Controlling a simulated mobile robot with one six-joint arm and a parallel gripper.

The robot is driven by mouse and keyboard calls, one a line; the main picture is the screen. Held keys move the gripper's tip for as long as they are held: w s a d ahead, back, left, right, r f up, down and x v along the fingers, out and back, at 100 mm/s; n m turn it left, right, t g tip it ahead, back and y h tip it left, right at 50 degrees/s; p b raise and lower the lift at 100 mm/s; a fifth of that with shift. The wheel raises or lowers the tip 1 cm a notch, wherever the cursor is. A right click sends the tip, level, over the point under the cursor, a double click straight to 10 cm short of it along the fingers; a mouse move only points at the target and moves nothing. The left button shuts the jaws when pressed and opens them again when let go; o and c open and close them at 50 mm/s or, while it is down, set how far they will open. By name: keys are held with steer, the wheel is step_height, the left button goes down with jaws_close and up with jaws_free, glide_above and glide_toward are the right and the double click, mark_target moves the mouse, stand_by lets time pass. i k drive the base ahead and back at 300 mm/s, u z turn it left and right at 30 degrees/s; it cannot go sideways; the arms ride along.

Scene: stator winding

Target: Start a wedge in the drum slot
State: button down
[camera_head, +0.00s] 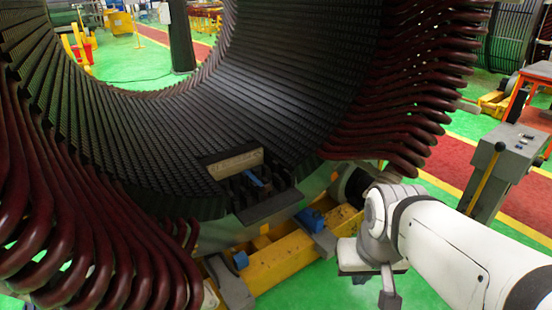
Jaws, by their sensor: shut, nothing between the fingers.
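The drum (285,75) is a large dark ring with many narrow slots along its inner wall, filling the left and middle of the head view. On its near lower rim sits a dark holder (268,207) with a beige block (235,163) at its back and a small blue piece (257,181) in the middle. I cannot tell whether either one is a wedge. My gripper (388,291) hangs at the end of my white arm, right of and below the holder and clear of the drum. It is shut and empty; its fingertips are hard to make out.
Dark red coil ends (425,80) bulge from the drum at right, and more (75,225) at lower left. A yellow frame (280,262) with blue blocks runs below the drum. A grey post (495,165) with a yellow lever stands at right. Green floor lies between.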

mark_target(267, 188)
steer(key=i, duration=1.55)
steer(key=u, duration=0.05)
